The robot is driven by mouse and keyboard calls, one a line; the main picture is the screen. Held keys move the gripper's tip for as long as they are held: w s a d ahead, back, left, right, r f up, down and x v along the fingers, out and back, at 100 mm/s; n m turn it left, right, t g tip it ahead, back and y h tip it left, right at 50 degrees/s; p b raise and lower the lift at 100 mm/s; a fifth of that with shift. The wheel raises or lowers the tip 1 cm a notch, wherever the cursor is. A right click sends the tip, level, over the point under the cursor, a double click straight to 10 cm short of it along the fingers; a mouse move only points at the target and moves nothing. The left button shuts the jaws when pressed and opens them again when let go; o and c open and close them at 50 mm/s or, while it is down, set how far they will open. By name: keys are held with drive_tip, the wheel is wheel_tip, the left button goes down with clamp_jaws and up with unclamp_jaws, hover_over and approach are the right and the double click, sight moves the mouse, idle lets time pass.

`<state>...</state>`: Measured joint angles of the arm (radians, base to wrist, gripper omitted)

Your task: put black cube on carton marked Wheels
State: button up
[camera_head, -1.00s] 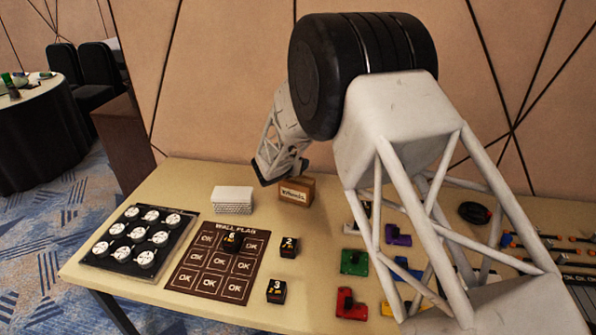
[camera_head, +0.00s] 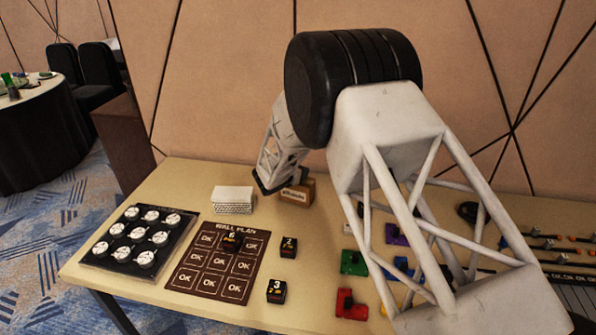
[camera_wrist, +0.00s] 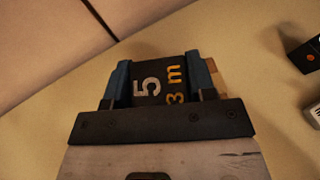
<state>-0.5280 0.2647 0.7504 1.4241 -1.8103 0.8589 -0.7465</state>
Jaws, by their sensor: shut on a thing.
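The carton marked Wheels (camera_head: 298,193) is a small brown box near the back edge of the table. My gripper (camera_head: 282,187) is low over its left part and hides part of it. In the wrist view my gripper (camera_wrist: 161,82) is shut on a black cube (camera_wrist: 160,90) with a white 5 and orange marking. A brown strip of the carton (camera_wrist: 213,72) shows just beyond the right finger. Whether the cube touches the carton is hidden.
A white stack (camera_head: 233,199) stands left of the carton. Black cubes marked 2 (camera_head: 289,247) and 3 (camera_head: 277,291) stand in front; another sits on the brown wall plan (camera_head: 208,285). A tray of white discs (camera_head: 133,238) lies at left, coloured parts (camera_head: 354,262) at right.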

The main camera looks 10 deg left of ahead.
drive_tip(key=o, duration=1)
drive_tip(key=shift+r, duration=0.1)
drive_tip(key=shift+s+r, duration=0.1)
drive_tip(key=v, duration=1.1)
drive_tip(key=shift+s+a+r, duration=0.15)
drive_tip(key=shift+s+a, duration=0.05)
drive_tip(key=shift+s, duration=0.1)
